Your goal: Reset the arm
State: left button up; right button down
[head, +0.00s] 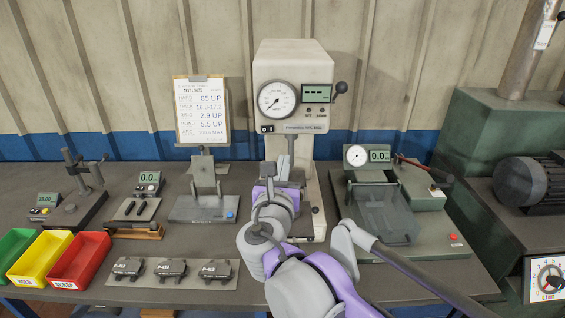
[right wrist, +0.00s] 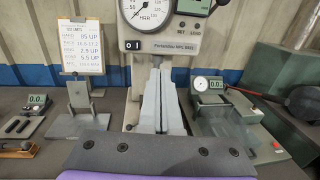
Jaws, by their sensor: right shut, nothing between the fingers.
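My right arm, grey and purple, reaches in from the lower right of the head view. Its gripper (head: 284,165) is in front of the cream hardness tester (head: 292,65) with the round dial. In the right wrist view the two grey fingers (right wrist: 160,75) are together with nothing between them, pointing at the tester's lower front. I cannot tell whether the fingertips touch the tester. The arm hides part of the tester's base. My left gripper is not in view.
Several brake shoes (head: 172,268) lie on a mat at the front. Green, yellow (head: 40,258) and red (head: 80,262) bins stand at the left. A gauge fixture (head: 385,205) stands right of the tester, gauge stands to its left. A green machine (head: 480,135) is at the far right.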

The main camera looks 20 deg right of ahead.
jog(key=shift+s+d, duration=0.1)
jog(key=s+d+f+m+g+y+p, duration=0.1)
jog(key=s+d+f+m+g, duration=0.25)
jog(key=s+f+m, duration=0.45)
jog(key=s+d+f+m+g+y+p, duration=0.1)
jog(key=s+d+f+m+g, duration=0.25)
jog(key=s+f+m, duration=0.45)
jog(key=s+a+f+m+g+y, duration=0.1)
jog(key=s+a+f+m+y, duration=0.2)
jog(key=f+m, duration=0.4)
jog(key=s+a+f+m+g+y+p, duration=0.1)
jog(key=s+a+f+m+g+y, duration=0.1)
jog(key=s+a+f+m, duration=0.3)
jog(key=a+f+m+y, duration=0.1)
jog(key=m, duration=0.1)
jog(key=shift+f+m+g, duration=0.3)
jog(key=shift+f, duration=0.1)
jog(key=shift+d, duration=0.15)
